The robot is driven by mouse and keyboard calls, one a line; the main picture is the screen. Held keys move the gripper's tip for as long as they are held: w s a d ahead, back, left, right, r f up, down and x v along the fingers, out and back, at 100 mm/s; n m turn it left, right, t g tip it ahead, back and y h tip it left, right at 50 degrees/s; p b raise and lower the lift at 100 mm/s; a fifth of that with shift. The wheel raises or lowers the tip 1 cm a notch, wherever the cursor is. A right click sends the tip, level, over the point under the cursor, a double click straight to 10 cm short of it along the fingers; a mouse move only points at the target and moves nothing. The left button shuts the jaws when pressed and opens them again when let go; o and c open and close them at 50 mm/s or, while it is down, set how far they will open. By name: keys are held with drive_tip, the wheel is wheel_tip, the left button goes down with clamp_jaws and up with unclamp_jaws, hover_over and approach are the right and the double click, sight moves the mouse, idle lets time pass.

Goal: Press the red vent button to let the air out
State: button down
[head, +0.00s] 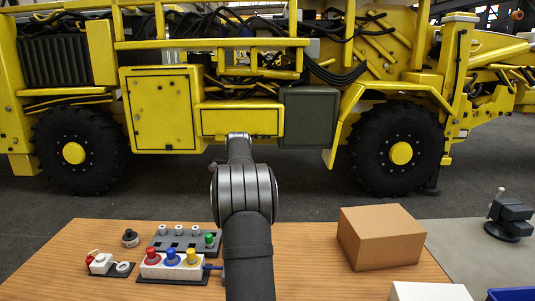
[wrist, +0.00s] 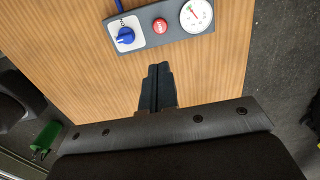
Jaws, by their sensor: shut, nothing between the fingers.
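In the wrist view the red vent button (wrist: 160,25) sits in the middle of a grey panel (wrist: 180,38), between a blue knob (wrist: 125,36) on a white plate and a round white gauge (wrist: 195,15). My gripper (wrist: 158,68) is shut and empty. In the picture its fingertips are just below the button, apart from it, over the wooden table top. How high they are above the table I cannot tell. In the head view my arm hides the gripper, and I cannot make out this panel.
On the table (head: 310,280) at left stand a white block with red, blue and yellow caps (head: 170,268), a grey rack (head: 182,241), a black knob (head: 130,239) and a small red-and-white unit (head: 102,263). A cardboard box (head: 380,245) stands at right. A yellow machine (head: 240,122) stands behind.

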drive_tip(key=shift+f, duration=0.1)
idle(0.3)
wheel_tip(320, 180, down, 7)
drive_tip(key=m+t+y, duration=0.1)
drive_tip(key=m+t, duration=0.5)
drive_tip(key=t, duration=0.2)
drive_tip(key=shift+s+a+m+t+y, duration=0.25)
drive_tip(key=shift+s+m+t+y, duration=0.05)
drive_tip(key=shift+s+m+t, duration=0.1)
drive_tip(key=shift+f, duration=4.3)
drive_tip(key=shift+f, duration=0.1)
drive_tip(key=shift+f, duration=0.3)
